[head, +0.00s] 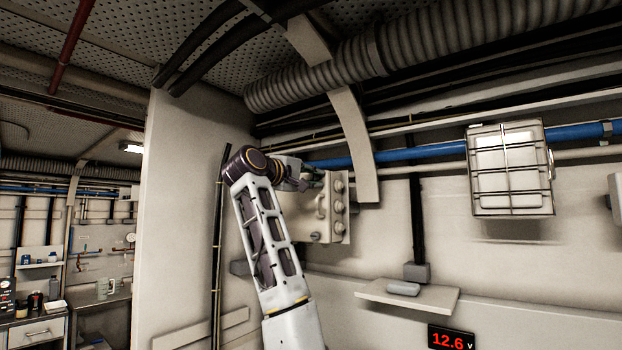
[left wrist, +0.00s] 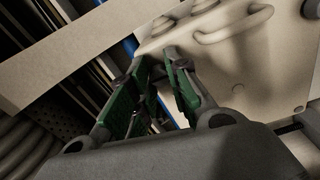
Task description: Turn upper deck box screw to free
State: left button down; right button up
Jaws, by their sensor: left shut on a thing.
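The pale deck box (head: 300,214) is on the wall, with several round knobs down its right side and a handle on its front. In the left wrist view the box face (left wrist: 265,75) fills the upper right. A lower screw (head: 316,237) shows near the bottom of the front. My left gripper (head: 306,180) is at the upper part of the front. Its green-padded fingers (left wrist: 165,62) converge at the box and are shut on what appears to be the upper screw, which they hide. I cannot see whether the screw has turned. My right gripper is not in view.
A blue pipe (head: 420,150) runs behind the box along the wall. A curved beam (head: 352,135) comes down just right of it. A shelf (head: 440,298) with a small grey object lies lower right. A ribbed duct (head: 420,48) is overhead.

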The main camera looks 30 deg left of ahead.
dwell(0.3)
pick_arm(q)
jog(key=c, duration=1.3)
grip_release()
jog(key=s+a, duration=0.1)
jog(key=s, duration=1.1)
jog(key=shift+f, duration=0.25)
